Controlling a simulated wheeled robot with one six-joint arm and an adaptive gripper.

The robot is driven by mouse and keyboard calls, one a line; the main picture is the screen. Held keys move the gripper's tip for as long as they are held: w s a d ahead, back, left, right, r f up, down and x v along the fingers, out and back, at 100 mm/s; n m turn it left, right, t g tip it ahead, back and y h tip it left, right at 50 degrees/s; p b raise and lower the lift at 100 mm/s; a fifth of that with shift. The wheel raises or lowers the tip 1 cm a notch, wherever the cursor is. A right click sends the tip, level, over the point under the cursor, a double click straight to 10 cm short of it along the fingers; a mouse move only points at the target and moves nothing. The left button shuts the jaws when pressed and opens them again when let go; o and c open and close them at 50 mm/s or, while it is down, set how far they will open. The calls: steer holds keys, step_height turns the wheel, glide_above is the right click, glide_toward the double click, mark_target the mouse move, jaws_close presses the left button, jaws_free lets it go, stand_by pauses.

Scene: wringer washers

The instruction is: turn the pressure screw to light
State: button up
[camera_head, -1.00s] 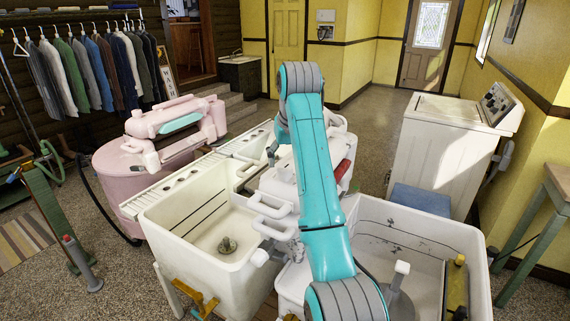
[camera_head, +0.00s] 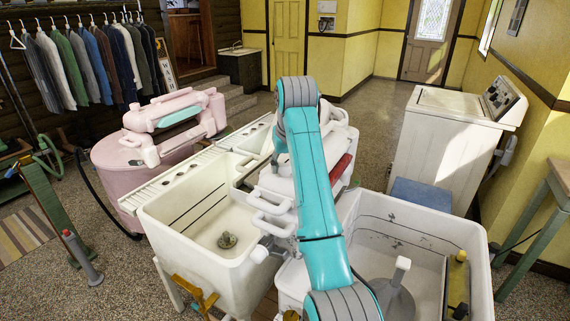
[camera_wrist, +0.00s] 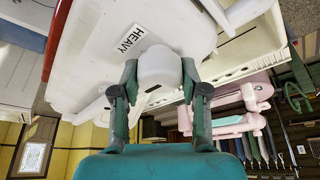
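The pressure screw (camera_wrist: 160,66) shows in the wrist view as a white rounded knob on the white wringer head (camera_wrist: 85,60). A label reading HEAVY (camera_wrist: 125,39) is beside the knob, upside down toward the left. No LIGHT label is readable. My gripper (camera_wrist: 160,75) has one dark green finger on each side of the knob, and both fingertips appear to touch it. In the head view the white wringer (camera_head: 270,200) is partly behind my teal arm, and my gripper and the knob are hidden there.
White tubs (camera_head: 205,240) stand left of my arm, and another tub (camera_head: 440,230) stands at the right. A pink wringer washer (camera_head: 120,170) is at the left. A white machine (camera_head: 440,150) stands behind at right. Open floor lies beyond.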

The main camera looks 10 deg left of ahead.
steer(key=shift+n, duration=0.3)
steer(key=n, duration=0.2)
steer(key=n+g+y, duration=0.1)
steer(key=n, duration=0.2)
steer(key=shift+g+y, duration=0.3)
steer(key=n+g, duration=0.1)
steer(key=n, duration=0.2)
steer(key=n+g+y, duration=0.1)
steer(key=n, duration=0.2)
steer(key=shift+n, duration=0.3)
steer(key=o, duration=1.1)
steer(key=shift+o, duration=0.2)
